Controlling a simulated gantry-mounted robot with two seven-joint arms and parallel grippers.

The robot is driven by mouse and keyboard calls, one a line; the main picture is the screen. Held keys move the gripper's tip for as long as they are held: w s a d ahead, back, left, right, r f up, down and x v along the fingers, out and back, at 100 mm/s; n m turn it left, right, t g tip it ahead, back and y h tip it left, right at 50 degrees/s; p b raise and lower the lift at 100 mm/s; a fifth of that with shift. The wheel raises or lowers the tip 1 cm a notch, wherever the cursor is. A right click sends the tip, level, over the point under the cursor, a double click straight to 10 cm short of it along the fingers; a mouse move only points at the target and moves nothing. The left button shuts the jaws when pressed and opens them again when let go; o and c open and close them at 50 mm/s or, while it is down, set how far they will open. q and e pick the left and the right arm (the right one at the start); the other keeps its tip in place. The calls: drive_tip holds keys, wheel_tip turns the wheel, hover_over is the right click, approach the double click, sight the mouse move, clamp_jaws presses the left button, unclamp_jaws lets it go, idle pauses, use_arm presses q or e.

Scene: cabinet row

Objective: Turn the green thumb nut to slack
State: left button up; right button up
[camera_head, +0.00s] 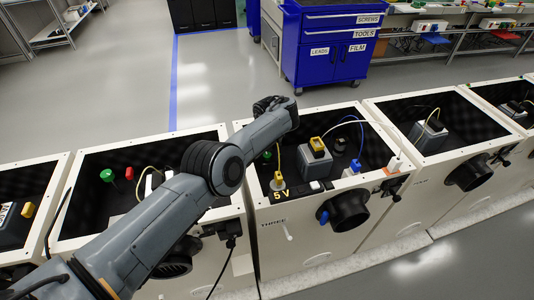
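A green knob (267,155) that may be the thumb nut shows inside the cabinet labelled THREE (273,224), near its left wall and just right of my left arm. A second green knob (106,175) stands in the cabinet to the left; I cannot tell which one is the thumb nut. My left arm comes in from the lower left and crosses the left corner of cabinet THREE. The dark end of that arm, with the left gripper (273,104), is at the cabinet's back edge. Its fingers cannot be made out. My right gripper is not in view.
Cabinet THREE holds a grey box with a yellow top (314,158), a yellow plug (278,181), a blue plug (352,169) and cables. A black round port (349,210) juts from its front. More open cabinets stand on both sides. A blue tool cabinet (328,45) stands behind, across clear floor.

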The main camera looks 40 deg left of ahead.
sight(267, 156)
use_arm(q)
drive_tip(key=shift+r, duration=0.2)
drive_tip(key=shift+r, duration=0.25)
wheel_tip(267, 156, up, 10)
drive_tip(key=p, duration=0.5)
